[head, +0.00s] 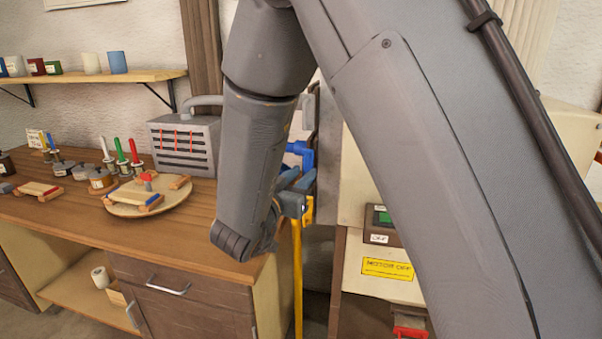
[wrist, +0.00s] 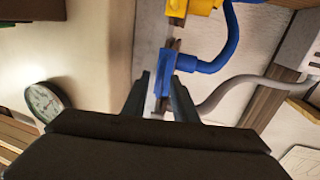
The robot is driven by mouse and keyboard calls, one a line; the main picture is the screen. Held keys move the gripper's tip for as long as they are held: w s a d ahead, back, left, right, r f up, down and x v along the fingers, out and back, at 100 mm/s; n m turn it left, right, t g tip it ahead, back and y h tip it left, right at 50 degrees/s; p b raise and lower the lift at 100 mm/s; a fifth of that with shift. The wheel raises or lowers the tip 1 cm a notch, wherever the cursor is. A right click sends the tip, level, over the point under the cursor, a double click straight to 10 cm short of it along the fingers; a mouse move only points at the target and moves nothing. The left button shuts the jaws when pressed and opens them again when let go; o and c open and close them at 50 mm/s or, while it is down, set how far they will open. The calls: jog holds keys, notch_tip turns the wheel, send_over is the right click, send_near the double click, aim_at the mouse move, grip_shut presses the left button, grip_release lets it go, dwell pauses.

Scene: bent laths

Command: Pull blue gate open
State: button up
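The blue gate (wrist: 165,72) is a small blue block with a blue hose running off to the right in the wrist view. In the head view the blue gate (head: 300,152) shows just above my gripper, partly hidden by my arm. My gripper (wrist: 160,76) has one finger on each side of the blue block's lower part. A narrow gap shows by the left finger; the right finger looks very close or touching. In the head view my gripper (head: 297,192) is partly hidden behind my forearm.
A yellow gate (wrist: 190,7) sits beyond the blue one. A yellow pipe (head: 297,285) runs down beside the workbench (head: 180,240). A beige machine (head: 365,185) stands close on the right. A round gauge (wrist: 45,101) and a grey hose (wrist: 240,90) are near my gripper.

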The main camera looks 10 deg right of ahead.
jog(key=shift+w, duration=0.1)
grip_shut()
dwell(1.4)
